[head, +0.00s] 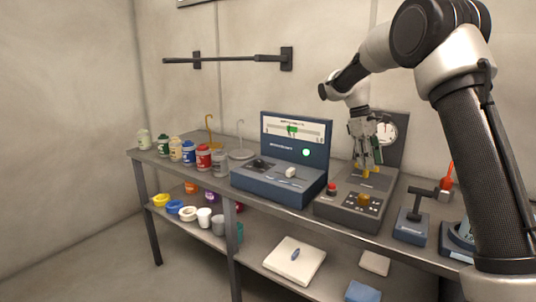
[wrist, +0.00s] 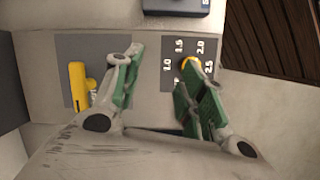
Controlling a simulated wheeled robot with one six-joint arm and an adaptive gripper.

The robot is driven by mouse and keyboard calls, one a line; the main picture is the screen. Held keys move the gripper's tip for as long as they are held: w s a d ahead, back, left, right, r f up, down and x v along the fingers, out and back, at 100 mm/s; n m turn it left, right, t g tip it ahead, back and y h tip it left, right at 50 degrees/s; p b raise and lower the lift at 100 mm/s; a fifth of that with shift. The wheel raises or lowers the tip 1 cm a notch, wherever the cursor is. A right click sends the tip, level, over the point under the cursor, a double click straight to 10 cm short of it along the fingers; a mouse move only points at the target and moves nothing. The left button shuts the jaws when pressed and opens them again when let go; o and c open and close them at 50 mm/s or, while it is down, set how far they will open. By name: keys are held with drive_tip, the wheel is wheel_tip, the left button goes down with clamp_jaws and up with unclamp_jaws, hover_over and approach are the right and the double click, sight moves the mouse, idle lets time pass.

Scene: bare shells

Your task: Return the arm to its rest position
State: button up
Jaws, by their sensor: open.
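My arm (head: 468,110) reaches in from the right, bent over the bench, with its wrist pointing down. My gripper (head: 367,165) is above the grey device with the round gauge (head: 388,132). In the wrist view my gripper (wrist: 157,88) has its two green-padded fingers apart with nothing between them. A yellow handle (wrist: 79,86) lies left of the fingers on a dark plate.
A blue device (head: 283,183) with an upright panel stands left of the grey one. Several paint jars (head: 188,152) line the bench's left end. A small blue lever box (head: 411,227) stands to the right. A wall rail (head: 228,59) is behind. The floor at left is clear.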

drive_tip(key=s+d+r+m+t+y, duration=0.1)
drive_tip(key=s+d+r+m+t, duration=0.1)
drive_tip(key=s, duration=1.6)
drive_tip(key=s+d+r+m+t+y, duration=0.2)
drive_tip(key=s+m, duration=0.4)
drive_tip(key=s, duration=1.2)
drive_tip(key=shift+s+d+r+t, duration=0.15)
drive_tip(key=shift+r+t, duration=0.5)
drive_tip(key=shift+t, duration=0.65)
